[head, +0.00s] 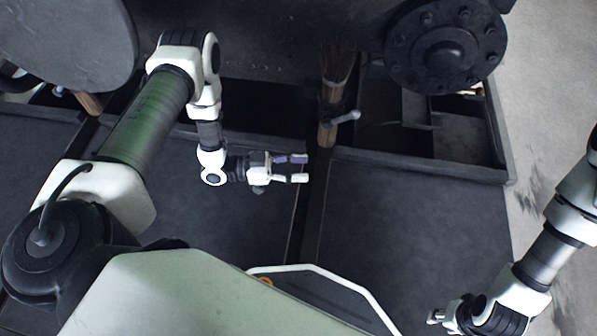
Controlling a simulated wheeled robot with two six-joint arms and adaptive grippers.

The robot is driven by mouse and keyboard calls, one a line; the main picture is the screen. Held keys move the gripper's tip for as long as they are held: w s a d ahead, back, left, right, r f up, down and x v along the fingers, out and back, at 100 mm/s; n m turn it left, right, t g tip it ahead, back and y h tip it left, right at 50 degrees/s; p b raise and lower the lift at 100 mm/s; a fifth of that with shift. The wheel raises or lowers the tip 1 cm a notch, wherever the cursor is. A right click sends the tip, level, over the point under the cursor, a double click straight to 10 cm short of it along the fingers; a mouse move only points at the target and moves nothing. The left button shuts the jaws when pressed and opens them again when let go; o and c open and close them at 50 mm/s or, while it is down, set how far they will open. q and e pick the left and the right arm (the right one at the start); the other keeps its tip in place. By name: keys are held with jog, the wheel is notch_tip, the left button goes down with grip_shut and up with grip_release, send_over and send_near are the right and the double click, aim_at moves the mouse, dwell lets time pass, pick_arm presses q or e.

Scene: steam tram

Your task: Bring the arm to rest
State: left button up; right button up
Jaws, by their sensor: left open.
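My left arm (148,120) comes in from the left and bends down to its gripper. The left gripper (299,168) is open and empty, its fingers pointing right above the dark flat panels. The gap between its fingers is clear. My right arm (547,258) comes in from the right edge. Its gripper (438,317) is low in the view, partly hidden behind its own wrist, and its fingers are too small to tell apart.
A brush with a wooden handle (328,133) stands upright just beyond the left gripper. A dark open tray (470,170) lies at the back right, below a round bolted flange (443,50). Dark panels (410,230) between the arms are clear. Pale floor (545,120) shows at right.

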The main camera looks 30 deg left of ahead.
jog(key=shift+s+r, duration=0.1)
jog(key=shift+r, duration=0.15)
dwell(0.3)
